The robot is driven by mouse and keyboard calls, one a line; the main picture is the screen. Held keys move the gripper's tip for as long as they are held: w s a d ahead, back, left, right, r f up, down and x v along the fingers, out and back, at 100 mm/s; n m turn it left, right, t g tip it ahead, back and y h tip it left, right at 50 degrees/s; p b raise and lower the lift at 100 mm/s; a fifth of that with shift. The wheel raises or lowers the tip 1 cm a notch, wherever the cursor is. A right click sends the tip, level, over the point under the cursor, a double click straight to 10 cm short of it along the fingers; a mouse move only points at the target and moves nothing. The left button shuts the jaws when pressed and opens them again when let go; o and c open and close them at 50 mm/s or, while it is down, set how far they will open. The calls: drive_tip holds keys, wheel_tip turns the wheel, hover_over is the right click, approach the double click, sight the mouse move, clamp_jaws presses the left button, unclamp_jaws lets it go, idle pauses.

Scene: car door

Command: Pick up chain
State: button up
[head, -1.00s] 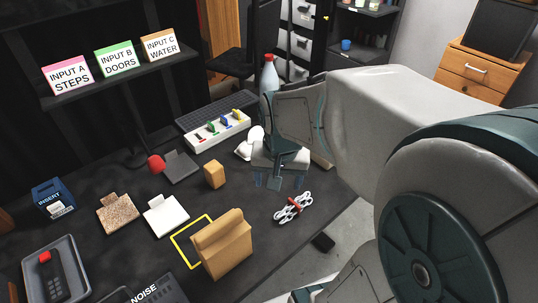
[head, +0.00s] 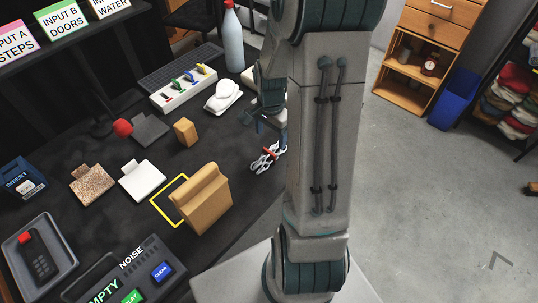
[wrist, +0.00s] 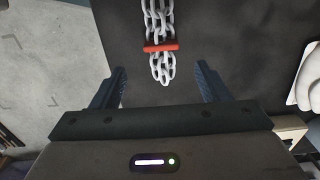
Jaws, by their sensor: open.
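The chain (head: 266,157) is a bundle of pale metal links with a red band around it. It lies on the dark table near its right edge. In the wrist view the chain (wrist: 161,66) runs down from the top edge, and its red band (wrist: 161,47) crosses it. My gripper (wrist: 160,88) is open, with the chain's lower end in line between its two blue fingers and nothing held. In the head view my gripper (head: 268,120) is partly hidden by my arm, close behind the chain.
A white rounded object (head: 223,97) lies behind the chain, beside a bottle (head: 233,40). A brown paper bag (head: 207,198) and a small tan block (head: 186,132) stand to the left. The table's edge is close to the chain, with grey floor (head: 420,200) beyond.

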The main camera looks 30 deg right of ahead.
sight(269, 151)
drive_tip(key=shift+a+f, duration=0.15)
drive_tip(key=shift+f, duration=2)
drive_tip(key=shift+a+f, duration=0.1)
drive_tip(key=shift+f, duration=2)
drive_tip(key=c, duration=1.3)
drive_tip(key=shift+r, duration=0.2)
